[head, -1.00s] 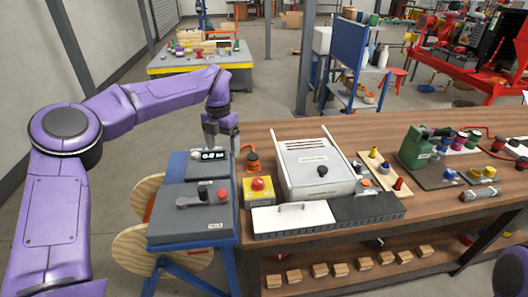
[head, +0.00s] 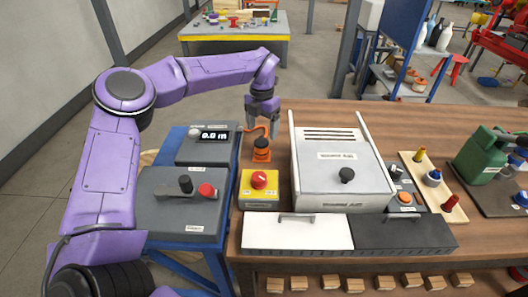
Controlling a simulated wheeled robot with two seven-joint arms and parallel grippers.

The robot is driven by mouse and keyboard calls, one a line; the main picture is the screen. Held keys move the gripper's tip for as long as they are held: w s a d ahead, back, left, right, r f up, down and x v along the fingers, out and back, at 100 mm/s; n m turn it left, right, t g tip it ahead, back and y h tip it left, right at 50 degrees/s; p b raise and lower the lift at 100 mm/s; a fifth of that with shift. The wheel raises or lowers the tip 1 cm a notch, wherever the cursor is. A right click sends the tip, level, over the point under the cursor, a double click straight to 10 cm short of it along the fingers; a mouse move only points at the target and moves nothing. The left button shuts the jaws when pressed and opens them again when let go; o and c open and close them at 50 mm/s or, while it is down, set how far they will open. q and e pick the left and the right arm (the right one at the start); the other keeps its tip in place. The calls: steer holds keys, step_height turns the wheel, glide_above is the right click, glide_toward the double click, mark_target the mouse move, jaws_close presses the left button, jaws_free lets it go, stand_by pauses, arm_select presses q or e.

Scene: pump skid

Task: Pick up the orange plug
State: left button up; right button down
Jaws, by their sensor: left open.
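The orange plug (head: 261,155) stands upright on the wooden bench, at the left end, behind the yellow box with the red button. It has a dark top, and an orange cable runs behind it. My left gripper (head: 261,129) points down just above and behind the plug in the head view. Its grey fingers are apart, with nothing seen between them. I cannot tell whether the fingertips touch the plug's dark top. My right gripper is not in view.
The yellow button box (head: 249,196) stands in front of the plug. A large white-grey cabinet (head: 340,185) is close on its right. On the left, a blue stand holds a display box (head: 205,150) and a grey lever box (head: 165,215). The bench behind the plug is clear.

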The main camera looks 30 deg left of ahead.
mark_target(262, 141)
arm_select(q)
step_height(262, 141, down, 2)
steer(key=shift+a+f, duration=0.1)
steer(key=shift+f, duration=0.05)
steer(key=f, duration=0.1)
steer(key=f+p, duration=0.1)
steer(key=f, duration=0.3)
steer(key=shift+w+a+f+p, duration=0.2)
steer(key=shift+w+p, duration=0.05)
steer(key=shift+p, duration=0.1)
steer(key=shift+r, duration=0.1)
steer(key=c, duration=1.3)
steer(key=shift+o, duration=0.2)
steer(key=shift+r, duration=0.1)
steer(key=shift+r, duration=0.35)
steer(key=s+d+r+b, duration=0.4)
steer(key=s+d+r, duration=0.2)
steer(key=s+r, duration=0.6)
steer(key=shift+s, duration=0.4)
